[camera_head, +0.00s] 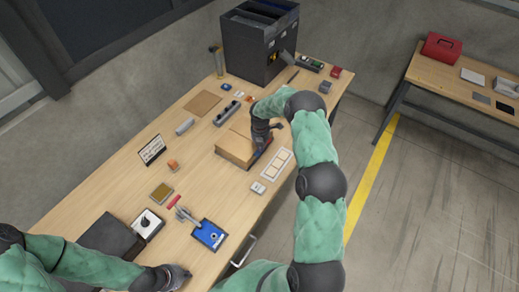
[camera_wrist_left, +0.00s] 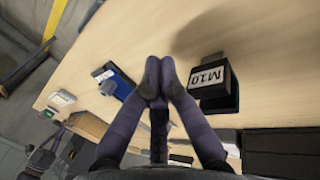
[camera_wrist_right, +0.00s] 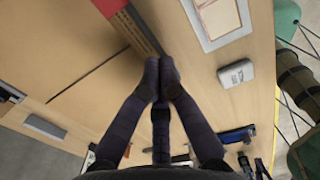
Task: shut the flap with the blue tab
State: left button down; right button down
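A brown cardboard box (camera_head: 234,147) lies on the wooden table. In the right wrist view its broad top (camera_wrist_right: 60,60) fills the left side, crossed by a dark seam. My right gripper (camera_wrist_right: 161,72) has its fingertips together and empty, at the box's right edge by a narrow brown strip with a red part (camera_wrist_right: 112,8). I cannot tell whether it touches the box. I cannot make out a blue tab for certain; the arm hides part of that edge in the head view. My left gripper (camera_head: 184,276) is shut and empty above the near table edge; its tips (camera_wrist_left: 156,70) show in the left wrist view.
A white card tray (camera_head: 277,164) and small white device (camera_head: 258,187) lie right of the box. A blue board (camera_head: 210,235), knobbed white box (camera_head: 148,223) and dark case (camera_head: 110,238) are near. A black machine (camera_head: 260,45) stands at the back. A bin labelled M10 (camera_wrist_left: 214,88) is beside my left gripper.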

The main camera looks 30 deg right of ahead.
pick_arm(q)
jog(key=shift+f, duration=0.35)
jog(key=shift+w+d+f+b, duration=0.1)
jog(key=shift+d+f+b, duration=0.15)
jog(key=shift+f+b, duration=0.3)
pick_arm(e)
jog(key=shift+w+d+f+y, duration=0.1)
jog(key=shift+d+f+y, duration=0.2)
jog(key=shift+f+y, duration=0.4)
pick_arm(q)
jog(key=shift+r, duration=0.1)
pick_arm(e)
jog(key=shift+r, duration=0.1)
